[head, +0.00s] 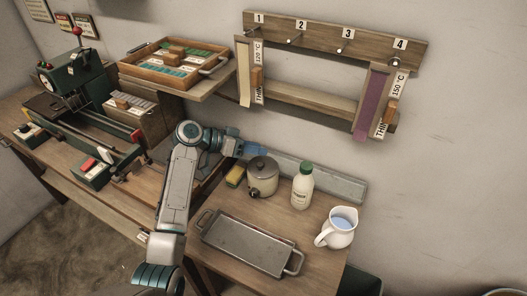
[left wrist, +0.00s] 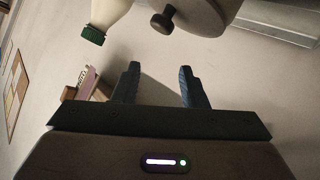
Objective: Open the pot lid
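The grey pot (head: 262,182) stands on the table against the wall, with its lid (head: 262,164) on top. My left gripper (head: 258,150) is behind and slightly left of the lid in the head view; its blue fingers are partly hard to make out. In the left wrist view, the fingers (left wrist: 160,85) are apart with nothing between them. There the pot (left wrist: 200,14) appears upside down at the top, with its dark knob (left wrist: 163,19) pointing toward the fingers but apart from them. My right gripper is not in view.
A white bottle with a green cap (head: 302,187) stands right of the pot, and a white jug (head: 338,228) is farther right. A metal tray (head: 246,246) lies in front. A yellow sponge (head: 235,176) is left of the pot. A wall rack (head: 330,42) hangs above.

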